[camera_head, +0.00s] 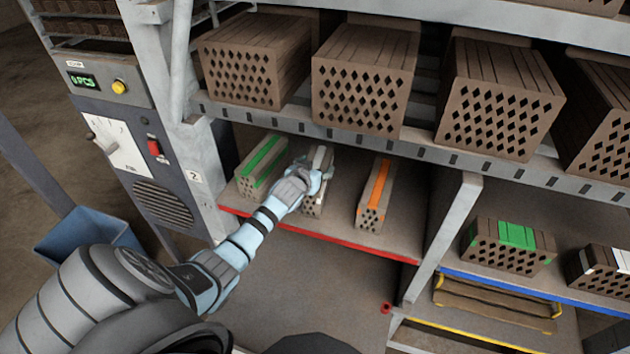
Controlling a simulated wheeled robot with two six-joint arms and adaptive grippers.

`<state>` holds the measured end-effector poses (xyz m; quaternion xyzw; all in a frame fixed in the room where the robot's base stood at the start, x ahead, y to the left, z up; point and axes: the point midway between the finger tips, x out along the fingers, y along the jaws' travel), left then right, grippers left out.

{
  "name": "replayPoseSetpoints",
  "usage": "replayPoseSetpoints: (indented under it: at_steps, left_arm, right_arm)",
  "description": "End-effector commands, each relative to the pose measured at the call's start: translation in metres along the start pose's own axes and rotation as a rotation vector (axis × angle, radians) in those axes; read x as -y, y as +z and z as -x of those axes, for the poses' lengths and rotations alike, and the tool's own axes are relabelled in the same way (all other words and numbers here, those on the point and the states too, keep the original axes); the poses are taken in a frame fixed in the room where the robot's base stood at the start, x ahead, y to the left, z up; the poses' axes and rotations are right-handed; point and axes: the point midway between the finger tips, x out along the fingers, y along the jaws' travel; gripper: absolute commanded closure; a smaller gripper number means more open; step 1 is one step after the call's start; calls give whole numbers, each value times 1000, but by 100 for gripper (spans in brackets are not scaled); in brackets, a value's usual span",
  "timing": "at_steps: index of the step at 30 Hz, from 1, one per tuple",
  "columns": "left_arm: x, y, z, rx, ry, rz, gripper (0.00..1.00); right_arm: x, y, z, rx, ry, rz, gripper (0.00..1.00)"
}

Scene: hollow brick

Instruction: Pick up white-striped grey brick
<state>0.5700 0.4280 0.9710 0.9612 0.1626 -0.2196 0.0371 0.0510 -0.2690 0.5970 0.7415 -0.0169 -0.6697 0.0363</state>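The white-striped grey brick (313,200) lies on the red-edged shelf, between a green-striped grey brick (261,167) on its left and an orange-striped grey brick (375,199) on its right. My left gripper (318,174) is over the white-striped brick and hides part of its top. The fingers are small and partly covered by the wrist, so I cannot tell whether they are open or shut, or whether they touch the brick. My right gripper is not in view.
Large brown hollow-brick stacks (364,84) fill the shelf above. A metal post (440,238) stands to the right, with brown striped bricks (508,248) beyond it. A control cabinet (146,143) stands at the left, near a blue bin (88,236).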

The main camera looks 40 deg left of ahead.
Motion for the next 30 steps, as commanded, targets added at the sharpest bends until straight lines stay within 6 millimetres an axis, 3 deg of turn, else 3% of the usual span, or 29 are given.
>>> replayPoseSetpoints:
  at_steps: [1, 9, 20, 30]
  left_arm:
    - [0, 0, 0, 0, 0, 0, 58]
    - [0, 0, 0, 1, 0, 0, 100]
    - [0, -5, 2, -4, 0, -1, 100]
    - [0, -32, 14, -8, 1, 0, 100]
  right_arm:
    - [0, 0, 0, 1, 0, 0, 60]
    - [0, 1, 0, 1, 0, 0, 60]
    - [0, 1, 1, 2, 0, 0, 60]
    - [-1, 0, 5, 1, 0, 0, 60]
